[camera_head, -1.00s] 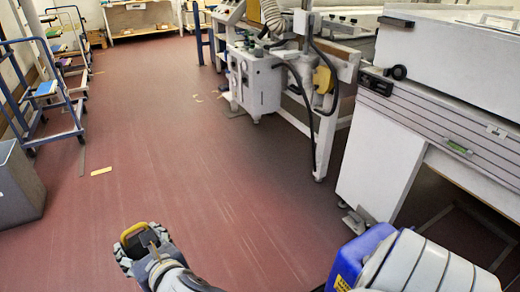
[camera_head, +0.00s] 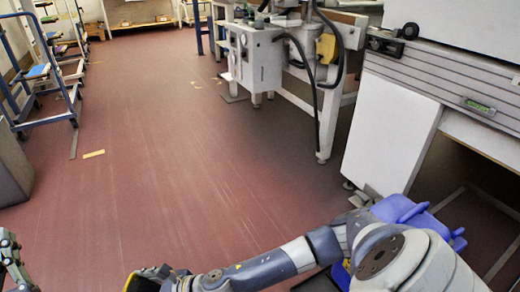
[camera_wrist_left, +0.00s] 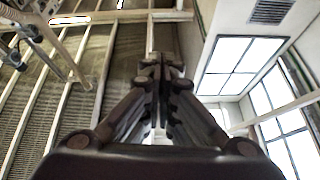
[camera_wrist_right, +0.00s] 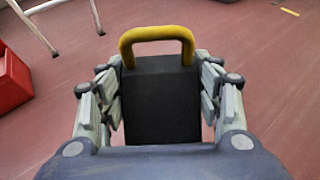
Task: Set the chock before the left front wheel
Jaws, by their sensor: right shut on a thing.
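The chock (camera_wrist_right: 160,100) is a black block with a yellow loop handle, held between the fingers of my right gripper (camera_wrist_right: 160,88) in the right wrist view. In the head view the chock (camera_head: 147,279) shows only partly at the bottom edge, at the end of my right arm. It is held over the red floor; its height is hard to tell. My left gripper (camera_wrist_left: 160,75) points up toward the ceiling, its fingers together with nothing seen between them. No left front wheel can be made out in any view.
A white machine (camera_head: 258,62) on legs stands at upper centre, and a white cabinet (camera_head: 388,135) at right. Blue-framed carts (camera_head: 70,100) and a grey bin (camera_head: 12,170) line the left. A red box (camera_wrist_right: 12,82) shows in the right wrist view. The middle floor is open.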

